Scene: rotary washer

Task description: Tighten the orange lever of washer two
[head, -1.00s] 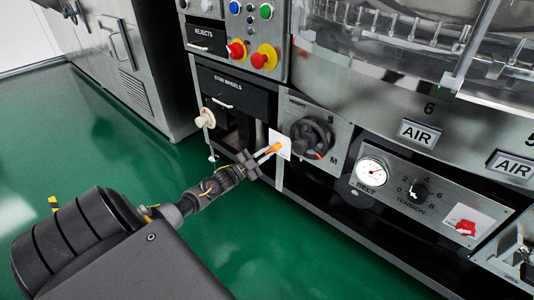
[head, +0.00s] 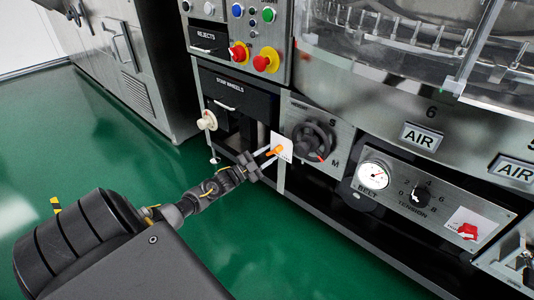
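The orange lever (head: 275,151) is small and sits on a white plate (head: 283,143) on the machine's front, left of the black handwheel. My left gripper (head: 262,156) reaches up to it from the lower left. Its thin light fingertips are at the lever's left end. The view is too small to tell whether they are around the lever or only beside it, or how far apart they stand. My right gripper is not in view.
The black handwheel (head: 313,141) is close right of the lever. A cream knob (head: 207,120) stands out to the left. The belt gauge (head: 373,175), tension dial (head: 421,195) and a red switch (head: 467,231) lie further right. The green floor (head: 290,245) in front is clear.

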